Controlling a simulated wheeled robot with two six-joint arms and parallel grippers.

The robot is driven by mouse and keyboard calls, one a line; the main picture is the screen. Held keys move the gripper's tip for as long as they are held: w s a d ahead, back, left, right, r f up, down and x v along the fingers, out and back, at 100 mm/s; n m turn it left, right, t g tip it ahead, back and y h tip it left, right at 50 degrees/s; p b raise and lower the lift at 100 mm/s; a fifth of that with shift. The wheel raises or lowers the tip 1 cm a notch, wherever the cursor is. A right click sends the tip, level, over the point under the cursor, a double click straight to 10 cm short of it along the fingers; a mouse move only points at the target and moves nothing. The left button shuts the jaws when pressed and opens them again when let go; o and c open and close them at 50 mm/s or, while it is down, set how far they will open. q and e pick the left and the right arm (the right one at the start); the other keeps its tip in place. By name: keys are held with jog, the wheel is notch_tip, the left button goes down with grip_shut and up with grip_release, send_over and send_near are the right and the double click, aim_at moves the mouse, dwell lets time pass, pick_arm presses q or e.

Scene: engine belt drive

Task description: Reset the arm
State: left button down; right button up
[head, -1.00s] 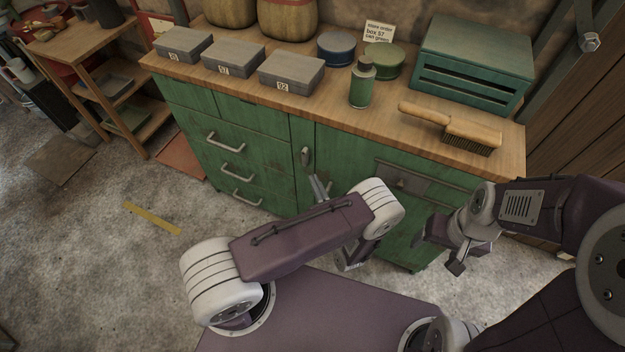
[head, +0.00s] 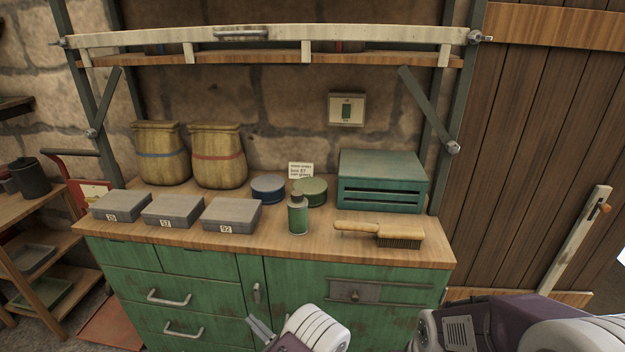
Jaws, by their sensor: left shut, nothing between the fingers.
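My left gripper (head: 262,328) shows at the bottom edge, in front of the green cabinet's doors. Its grey fingers are shut with nothing between them, beside a white joint of my left arm. My right arm shows only as purple and white links at the bottom right; its gripper is out of view. The green cabinet (head: 215,262) has a wooden top (head: 280,244).
On the top stand grey boxes numbered 57 (head: 172,211) and 92 (head: 231,215), another grey box (head: 121,205), a green bottle (head: 298,214), blue (head: 268,187) and green (head: 311,190) tins, a brush (head: 385,233), a green crate (head: 381,180) and two sacks (head: 217,156). A shelf (head: 270,58) hangs above.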

pick_arm(q)
jog(key=s+a+r+n+g+y, duration=0.2)
jog(key=a+r+n+g+y, duration=0.1)
jog(key=a+r+n+g, duration=0.6)
jog(key=s+a+r+n+g+h, duration=0.1)
jog(key=s+a+n+g+h, duration=0.25)
jog(key=s, duration=0.35)
jog(key=s+a+r+n+g+h, duration=0.2)
jog(key=s+a+n+h, duration=0.15)
jog(key=s, duration=0.35)
jog(key=s+d+f+n+t+h, duration=0.25)
jog(key=d+n+h, duration=0.2)
jog(key=d, duration=0.25)
jog(key=s+d+f+n+t+h, duration=0.1)
jog(key=d+f+n+h, duration=0.3)
jog(key=d, duration=0.4)
notch_tip(320, 180, up, 14)
jog(key=w+h+p, duration=0.1)
jog(key=w+p, duration=0.1)
jog(key=p, duration=1.1)
jog(key=shift+d+r, duration=0.15)
jog(key=shift+r, duration=0.1)
